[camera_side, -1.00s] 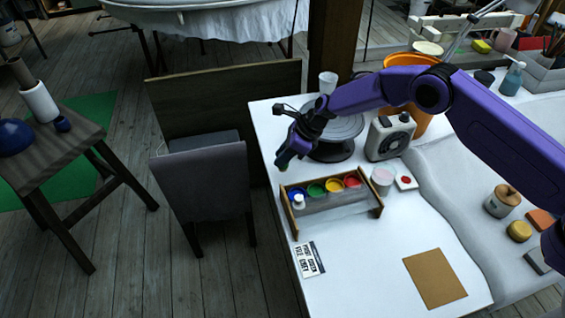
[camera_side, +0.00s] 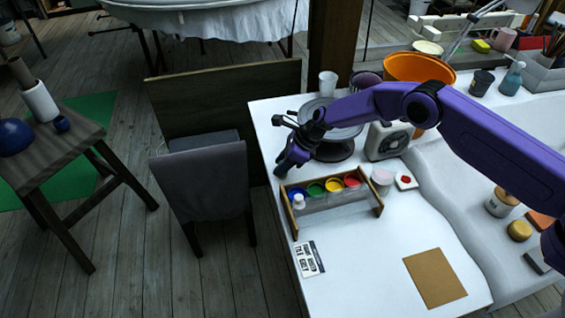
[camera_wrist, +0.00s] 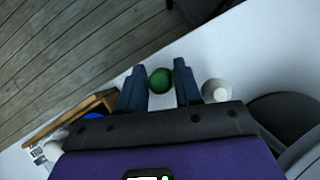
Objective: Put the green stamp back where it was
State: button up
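The green stamp (camera_wrist: 161,80) shows in the wrist view as a round green knob between my two fingers, nearly filling the gap. My gripper (camera_wrist: 160,76) appears shut on it, though contact on both sides is hard to make out. In the side view my gripper (camera_side: 283,168) points down at the table's left edge, behind the paint rack, and the stamp is hidden there. A round white object (camera_wrist: 216,90) stands just right of my right finger in the wrist view.
The wooden rack (camera_side: 375,212) with blue, green, yellow and red paint pots stands in front of my gripper. A pottery wheel (camera_side: 340,132) is right of it. A grey chair (camera_side: 208,185) stands beyond the table's left edge. The front of the table holds a printed card (camera_side: 308,259) and a brown board (camera_side: 435,278).

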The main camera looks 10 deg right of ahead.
jog(key=shift+d+r, duration=0.2)
jog(key=shift+r, duration=0.3)
jog(key=v, duration=1.1)
jog(key=shift+s+d+r, duration=0.1)
